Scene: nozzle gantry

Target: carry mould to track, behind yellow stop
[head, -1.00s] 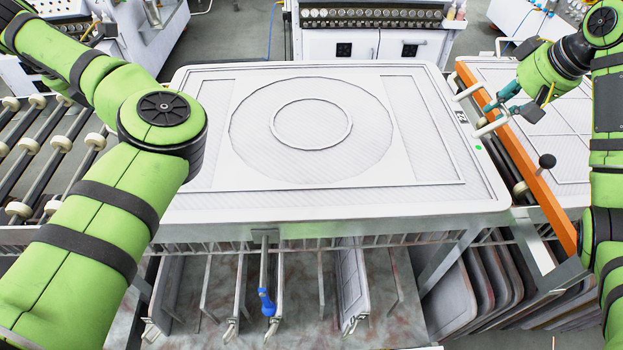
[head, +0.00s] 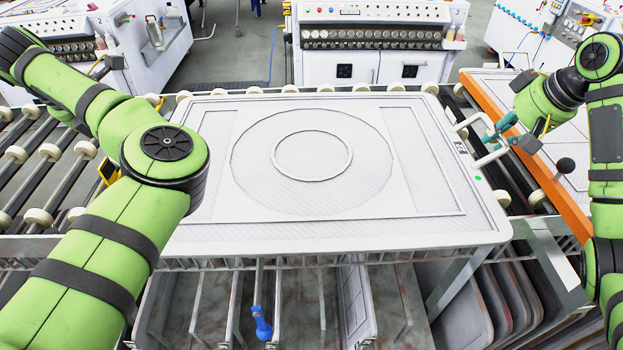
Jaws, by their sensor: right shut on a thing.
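The mould (head: 420,225) is a large white plate with a raised circle pattern. It lies level across the roller track (head: 40,215); I cannot tell whether it touches the rollers. My right gripper (head: 507,135) is shut on the white handle at the mould's right side. My left arm crosses the left of the head view, and its gripper is hidden behind the forearm and elbow. A yellow and black piece (head: 108,171) shows just left of that elbow, partly covered; I cannot tell for sure that it is the yellow stop.
An orange rail (head: 535,170) edges a pale panelled surface at the right, with a black knob (head: 565,165) beside it. Plates stand in a rack (head: 357,300) below the mould, with a blue handle (head: 261,325). White control cabinets (head: 375,60) stand behind.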

